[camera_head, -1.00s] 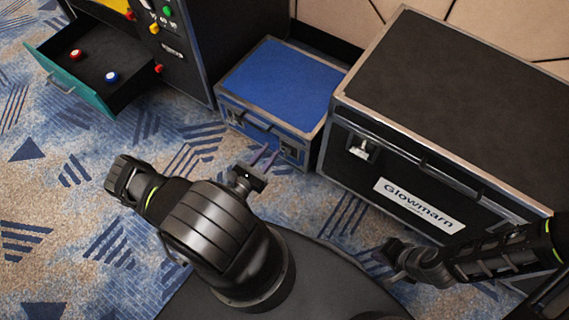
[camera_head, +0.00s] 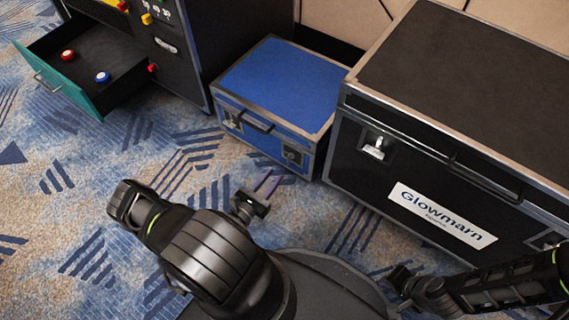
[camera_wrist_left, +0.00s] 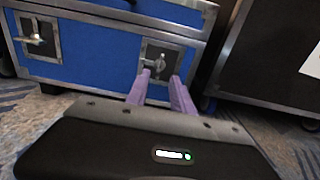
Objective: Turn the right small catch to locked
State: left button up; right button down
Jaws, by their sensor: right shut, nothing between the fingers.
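The small blue case (camera_head: 280,85) stands on the carpet with two small catches on its front. The right small catch (camera_head: 292,155) is a metal latch on a dark plate. In the left wrist view this catch (camera_wrist_left: 159,64) is just beyond my fingertips, its lever seeming roughly upright; its exact angle is unclear. The left small catch (camera_wrist_left: 36,38) has its lever roughly level. My left gripper (camera_head: 267,184) is open and empty; its purple fingers (camera_wrist_left: 160,77) point at the right catch, apparently without touching. My right gripper (camera_head: 397,280) is shut and empty, low at the right.
A large black case (camera_head: 345,165) labelled Glowmarn stands close to the right of the blue case. A dark cabinet (camera_head: 195,50) stands to the left, with an open teal drawer (camera_head: 75,95) holding a red and a blue button. Carpet (camera_head: 190,150) in front is clear.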

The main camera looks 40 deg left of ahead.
aim_at(289, 158)
pick_arm(q)
jog(key=w+b, duration=0.2)
jog(key=w, duration=0.5)
jog(key=shift+w, duration=0.15)
jog(key=shift+c, duration=0.6)
grip_shut()
